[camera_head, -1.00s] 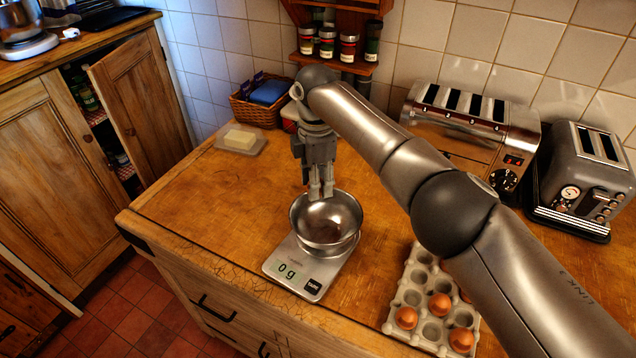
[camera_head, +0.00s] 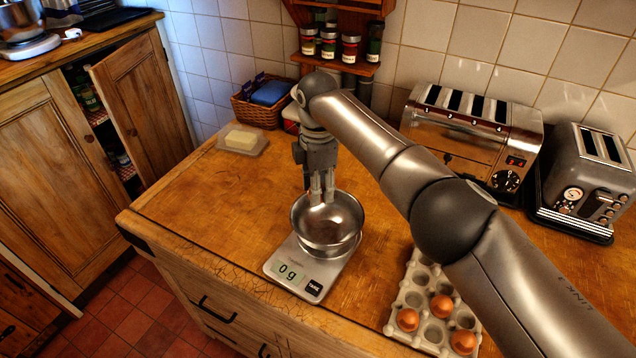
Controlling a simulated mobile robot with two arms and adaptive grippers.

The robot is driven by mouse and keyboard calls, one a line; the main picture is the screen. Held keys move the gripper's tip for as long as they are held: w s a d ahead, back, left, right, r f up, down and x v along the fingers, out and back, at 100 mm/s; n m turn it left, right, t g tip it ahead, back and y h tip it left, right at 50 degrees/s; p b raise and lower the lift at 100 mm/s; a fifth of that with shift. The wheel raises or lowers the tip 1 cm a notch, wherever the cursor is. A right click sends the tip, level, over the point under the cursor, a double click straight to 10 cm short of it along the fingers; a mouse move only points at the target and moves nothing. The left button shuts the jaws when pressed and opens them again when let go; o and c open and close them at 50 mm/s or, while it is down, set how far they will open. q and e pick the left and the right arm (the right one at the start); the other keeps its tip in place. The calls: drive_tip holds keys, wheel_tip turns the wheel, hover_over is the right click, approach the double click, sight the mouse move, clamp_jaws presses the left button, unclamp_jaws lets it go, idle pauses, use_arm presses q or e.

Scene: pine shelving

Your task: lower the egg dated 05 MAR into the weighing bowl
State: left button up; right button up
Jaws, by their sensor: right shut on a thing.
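My right gripper (camera_head: 322,197) points down at the back rim of the metal weighing bowl (camera_head: 338,226), its fingertips overlapping the bowl's opening. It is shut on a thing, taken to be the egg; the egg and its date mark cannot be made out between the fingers. The bowl stands upright on a kitchen scale (camera_head: 308,279), whose display reads 0 g. No egg shows in the visible part of the bowl. My left gripper is not in view.
An egg tray (camera_head: 406,298) with several brown eggs lies at the front right, partly behind my right arm. Two toasters (camera_head: 470,130) (camera_head: 583,180) stand at the back right. A butter dish (camera_head: 242,140) and basket (camera_head: 262,104) are at the back left.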

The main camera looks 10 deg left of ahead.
drive_tip(key=shift+f+b, duration=1.35)
drive_tip(key=shift+f, duration=1.3)
drive_tip(key=shift+f+b, duration=1.9)
drive_tip(key=shift+f, duration=0.55)
drive_tip(key=o, duration=0.7)
drive_tip(key=shift+o, duration=0.2)
